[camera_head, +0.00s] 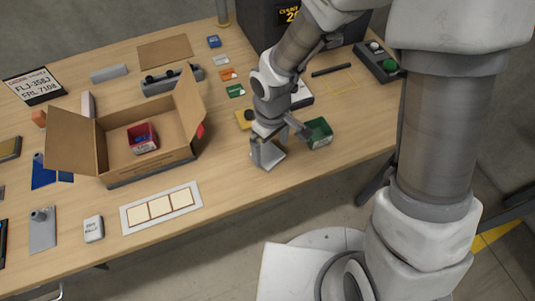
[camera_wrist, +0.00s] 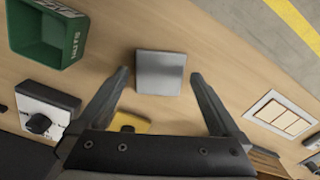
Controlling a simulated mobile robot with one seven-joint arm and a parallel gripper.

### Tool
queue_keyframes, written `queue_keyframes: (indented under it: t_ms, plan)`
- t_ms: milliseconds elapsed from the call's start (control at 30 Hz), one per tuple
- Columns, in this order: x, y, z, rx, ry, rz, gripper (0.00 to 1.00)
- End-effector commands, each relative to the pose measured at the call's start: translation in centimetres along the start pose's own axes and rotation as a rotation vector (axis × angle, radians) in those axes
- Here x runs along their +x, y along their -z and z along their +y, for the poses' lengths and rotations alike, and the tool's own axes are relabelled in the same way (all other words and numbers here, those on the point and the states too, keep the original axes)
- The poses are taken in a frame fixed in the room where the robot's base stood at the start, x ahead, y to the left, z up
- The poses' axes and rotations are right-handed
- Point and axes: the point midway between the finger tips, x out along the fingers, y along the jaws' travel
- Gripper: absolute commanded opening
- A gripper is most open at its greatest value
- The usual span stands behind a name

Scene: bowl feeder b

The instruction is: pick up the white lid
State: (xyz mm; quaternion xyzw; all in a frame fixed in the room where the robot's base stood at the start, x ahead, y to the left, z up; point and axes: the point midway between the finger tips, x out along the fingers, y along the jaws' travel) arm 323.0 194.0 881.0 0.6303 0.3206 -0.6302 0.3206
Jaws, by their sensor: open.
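A square, pale grey-white plate, which I take to be the white lid (camera_wrist: 160,73), lies flat on the wooden table. In the wrist view it sits between the two fingertips, with a gap on each side. In the head view the lid (camera_head: 272,158) shows partly, under and beside the fingers near the table's front edge. My gripper (camera_wrist: 161,78) is open and empty, pointing down over the lid. In the head view my gripper (camera_head: 277,143) hides part of it. How high the fingertips are above the table is hard to tell.
A green bin marked NUTS (camera_head: 318,134) stands just right of my gripper. A yellow object (camera_head: 244,118) and a white device with a black knob (camera_wrist: 45,110) are close by. An open cardboard box (camera_head: 170,143) and a white three-panel frame (camera_head: 161,207) lie to the left.

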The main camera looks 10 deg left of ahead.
Motion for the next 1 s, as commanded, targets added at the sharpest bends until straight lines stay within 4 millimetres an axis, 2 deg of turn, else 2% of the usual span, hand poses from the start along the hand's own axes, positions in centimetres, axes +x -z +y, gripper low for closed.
queue_keyframes:
  t_ms: [33, 100, 200, 467, 800, 833, 1000]
  plan:
    - [1.1, -0.1, -0.1, -0.002, 0.001, -0.003, 1.00]
    - [2.0, -0.1, -0.1, -0.001, 0.002, -0.002, 1.00]
    - [2.8, -0.1, -0.1, -0.001, 0.001, -0.001, 1.00]
    - [2.8, 0.0, -0.1, 0.000, 0.000, 0.000, 0.98]
    - [2.8, 0.0, -0.1, 0.000, 0.000, 0.000, 0.37]
    - [2.8, 0.0, -0.1, 0.000, 0.000, 0.000, 0.33]
    - [2.8, 0.0, -0.1, 0.000, 0.000, 0.001, 0.33]
